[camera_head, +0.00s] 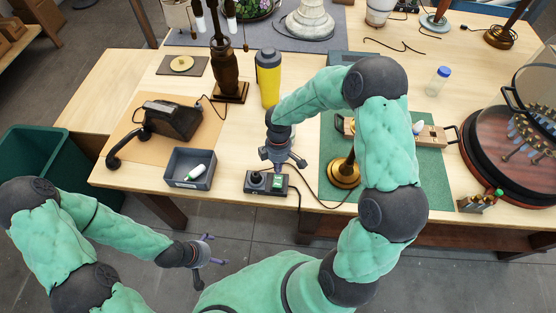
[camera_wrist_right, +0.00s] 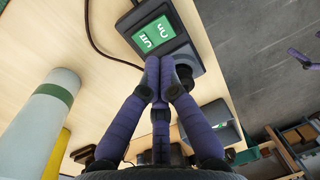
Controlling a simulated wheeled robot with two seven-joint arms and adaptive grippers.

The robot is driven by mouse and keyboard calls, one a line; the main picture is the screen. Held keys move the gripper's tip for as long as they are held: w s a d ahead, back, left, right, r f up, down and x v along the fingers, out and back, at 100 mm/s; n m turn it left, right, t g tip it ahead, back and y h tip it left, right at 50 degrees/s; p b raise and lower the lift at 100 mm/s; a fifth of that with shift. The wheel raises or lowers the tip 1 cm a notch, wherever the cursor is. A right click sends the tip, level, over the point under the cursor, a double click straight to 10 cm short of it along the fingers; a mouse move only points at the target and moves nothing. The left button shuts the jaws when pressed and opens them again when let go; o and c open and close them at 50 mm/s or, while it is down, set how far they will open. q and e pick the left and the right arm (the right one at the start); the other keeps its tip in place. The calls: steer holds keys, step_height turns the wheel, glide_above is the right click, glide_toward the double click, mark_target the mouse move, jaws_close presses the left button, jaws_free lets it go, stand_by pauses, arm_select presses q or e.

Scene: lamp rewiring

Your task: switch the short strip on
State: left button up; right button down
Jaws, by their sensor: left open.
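The short strip (camera_head: 255,191) is a small dark box near the table's front edge, with a black plug (camera_head: 256,178) at its left and a green switch (camera_head: 279,182) at its right. In the right wrist view the strip (camera_wrist_right: 183,47) shows the green switch face (camera_wrist_right: 152,35) with white markings. My right gripper (camera_head: 283,162) is just above the strip; its fingers (camera_wrist_right: 162,72) are drawn together, empty, with tips beside the switch. Contact cannot be told. My left gripper (camera_head: 208,250) is open and empty, below the table's front edge.
A grey bin (camera_head: 190,181) with a white bottle stands left of the strip. A yellow flask (camera_head: 268,80) and a dark lamp base (camera_head: 230,92) stand behind. A brass lamp base (camera_head: 345,175) sits right, on the green mat (camera_head: 438,183). A cable runs right from the strip.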

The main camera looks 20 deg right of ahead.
mark_target(277, 183)
steer(key=f, duration=0.7)
steer(key=shift+s+a, duration=0.2)
steer(key=shift+s, duration=0.15)
